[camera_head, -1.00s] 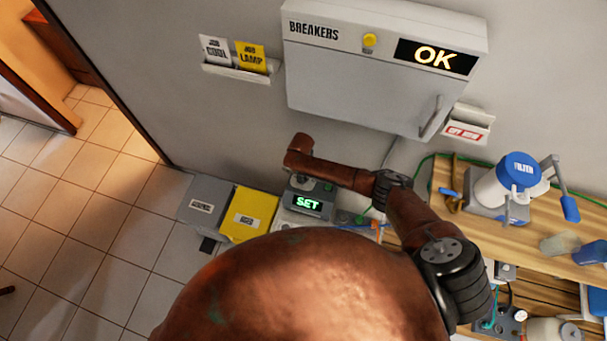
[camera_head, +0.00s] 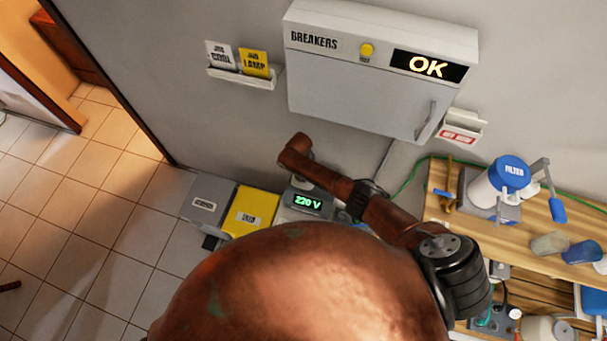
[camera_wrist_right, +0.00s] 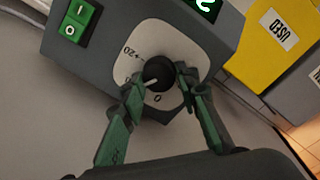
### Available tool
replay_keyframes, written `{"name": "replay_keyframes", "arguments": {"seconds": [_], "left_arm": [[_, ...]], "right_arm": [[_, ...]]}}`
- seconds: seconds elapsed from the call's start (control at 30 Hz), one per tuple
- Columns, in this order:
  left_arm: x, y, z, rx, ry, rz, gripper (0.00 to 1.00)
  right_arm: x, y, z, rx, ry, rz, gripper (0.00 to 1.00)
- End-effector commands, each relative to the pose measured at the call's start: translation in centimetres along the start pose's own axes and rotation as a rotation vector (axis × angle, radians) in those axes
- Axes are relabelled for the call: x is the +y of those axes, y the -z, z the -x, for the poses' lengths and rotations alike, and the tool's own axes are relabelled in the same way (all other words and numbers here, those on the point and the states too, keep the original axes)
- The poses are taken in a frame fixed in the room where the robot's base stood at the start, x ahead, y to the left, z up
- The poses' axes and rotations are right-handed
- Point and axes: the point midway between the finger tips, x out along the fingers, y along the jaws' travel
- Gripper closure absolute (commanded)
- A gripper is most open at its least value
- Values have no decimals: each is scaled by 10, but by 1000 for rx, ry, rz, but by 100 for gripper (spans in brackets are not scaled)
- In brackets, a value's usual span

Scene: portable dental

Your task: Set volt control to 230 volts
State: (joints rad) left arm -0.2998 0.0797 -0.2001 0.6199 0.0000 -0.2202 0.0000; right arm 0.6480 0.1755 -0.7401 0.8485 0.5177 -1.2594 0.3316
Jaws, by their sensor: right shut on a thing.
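The volt control is a grey box with a lit green display (camera_head: 307,201) in the head view, reading what looks like 220 V, in small digits. In the right wrist view its black knob (camera_wrist_right: 158,74) sits on a pale dial plate (camera_wrist_right: 145,45), with a white pointer line toward the lower left. My right gripper (camera_wrist_right: 161,82) has its green fingers on both sides of the knob and is shut on it. A green rocker switch (camera_wrist_right: 76,21) is beside the dial. My right arm passes close to the box in the head view. My left gripper is not in view.
A yellow box (camera_head: 252,212) and a grey box (camera_head: 208,200) stand left of the control. The breaker cabinet (camera_head: 350,85), showing OK, hangs above. A wooden shelf (camera_head: 440,205) with a blue-lidded filter (camera_head: 509,175) is at right. Tiled floor is open at left.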

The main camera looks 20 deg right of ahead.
Motion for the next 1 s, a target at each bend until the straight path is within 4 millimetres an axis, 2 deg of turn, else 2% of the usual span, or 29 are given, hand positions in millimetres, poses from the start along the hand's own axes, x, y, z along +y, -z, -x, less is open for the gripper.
{"name": "replay_keyframes", "arguments": {"seconds": [0.47,0.5,0.73,1.0], "left_arm": [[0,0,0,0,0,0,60],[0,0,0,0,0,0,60],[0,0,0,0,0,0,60],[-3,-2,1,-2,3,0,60]], "right_arm": [[-1,0,0,-1,2,-11,95],[-1,0,0,-1,2,-11,68],[-1,0,0,-1,1,-11,53],[0,0,1,0,1,-11,53]]}}
